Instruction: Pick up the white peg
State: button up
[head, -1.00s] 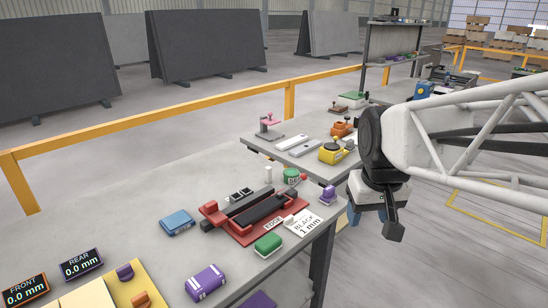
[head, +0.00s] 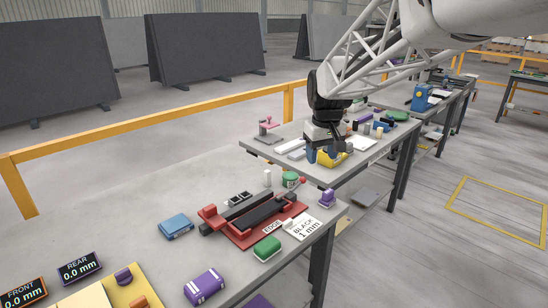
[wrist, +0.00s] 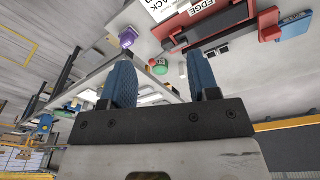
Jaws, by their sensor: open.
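The white peg (head: 267,178) is a small upright white cylinder on the grey slab bench, left of a green can (head: 290,179) and behind the red fixture (head: 252,222). In the wrist view a small white shape that looks like the peg (wrist: 183,70) shows between my fingers, beside the green can (wrist: 160,67). My gripper (head: 325,156) is open and empty, with blue fingers pointing down. In the head view it is to the right of and beyond the peg, apart from it, in front of a yellow tool. Its fingers also show in the wrist view (wrist: 161,62).
A blue box (head: 176,226), a green block (head: 267,248) and a purple block (head: 327,198) stand around the red fixture. A pink-topped stand (head: 267,132) is on the bench behind. The slab left of the peg is clear.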

jog(key=w+a+f+n, duration=0.1)
jog(key=w+a+f, duration=0.2)
jog(key=w, duration=0.4)
jog(key=w+a+f+n, duration=0.1)
jog(key=w+a+f, duration=0.1)
jog(key=w, duration=0.4)
jog(key=w+a+f, duration=0.3)
jog(key=w, duration=0.4)
jog(key=n+g, duration=0.1)
jog(key=n, duration=0.2)
send_over(267, 171)
notch_tip(267, 171, down, 13)
jog(key=shift+s+d, duration=0.15)
jog(key=shift+f, duration=0.2)
jog(key=shift+f, duration=0.15)
jog(key=shift+f, duration=1.15)
jog(key=shift+f, duration=0.15)
jog(key=shift+f, duration=2.45)
